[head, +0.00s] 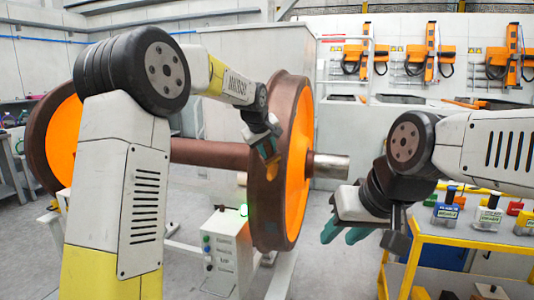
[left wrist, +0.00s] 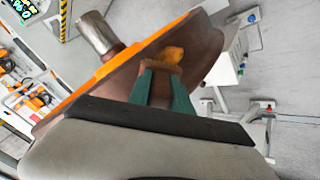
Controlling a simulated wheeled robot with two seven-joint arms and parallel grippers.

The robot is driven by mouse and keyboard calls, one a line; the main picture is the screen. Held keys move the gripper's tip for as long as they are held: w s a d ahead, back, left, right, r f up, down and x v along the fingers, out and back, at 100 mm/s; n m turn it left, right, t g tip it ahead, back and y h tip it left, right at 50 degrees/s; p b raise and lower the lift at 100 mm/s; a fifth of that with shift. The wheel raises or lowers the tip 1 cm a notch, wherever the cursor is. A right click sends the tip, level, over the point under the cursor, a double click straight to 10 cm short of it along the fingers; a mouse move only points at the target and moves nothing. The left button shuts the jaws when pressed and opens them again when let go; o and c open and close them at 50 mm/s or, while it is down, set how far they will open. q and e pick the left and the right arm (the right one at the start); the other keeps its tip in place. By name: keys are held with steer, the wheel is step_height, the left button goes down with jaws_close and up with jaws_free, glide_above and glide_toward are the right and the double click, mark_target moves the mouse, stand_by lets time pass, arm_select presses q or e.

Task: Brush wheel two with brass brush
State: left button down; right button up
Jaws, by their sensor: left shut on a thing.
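The wheelset has two wheels with orange faces and brown rims: the left wheel (head: 58,140) and the right wheel (head: 298,160), joined by a brown axle (head: 210,152). My left gripper (head: 264,138) is at the right wheel's inner side. Its green fingers (left wrist: 165,88) are shut on a small brown and orange-yellow piece, apparently the brass brush (left wrist: 172,54). In the left wrist view the brush lies against or very close to the wheel (left wrist: 125,72); I cannot tell if they touch. My right gripper (head: 343,232) is empty, with its fingers apart, right of the wheel.
A yellow trolley (head: 460,244) at the right carries several labelled blocks, including a blue and yellow one (head: 447,206) and a white and green one (head: 489,213). A grey control box (head: 228,250) with a green light stands below the axle. Orange tools (head: 428,52) hang behind.

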arm_select(q)
steer(key=f, duration=0.2)
steer(key=s+f, duration=0.1)
steer(key=f, duration=0.2)
steer(key=s+f, duration=0.1)
steer(key=f, duration=0.1)
steer(key=shift+a+f, duration=0.3)
steer(key=shift+f, duration=0.05)
steer(key=shift+r, duration=0.1)
steer(key=shift+s+a+r, duration=0.25)
steer(key=shift+s+a, duration=0.05)
steer(key=shift+s, duration=0.6)
steer(key=shift+s+a+r, duration=0.3)
steer(key=shift+s, duration=0.6)
steer(key=shift+s+a+r, duration=0.25)
steer(key=shift+s+a, duration=0.05)
steer(key=shift+s, duration=0.6)
steer(key=shift+s, duration=0.1)
steer(key=s, duration=0.1)
steer(key=s+a, duration=0.1)
steer(key=shift+s+r, duration=0.3)
steer(key=shift+r, duration=0.1)
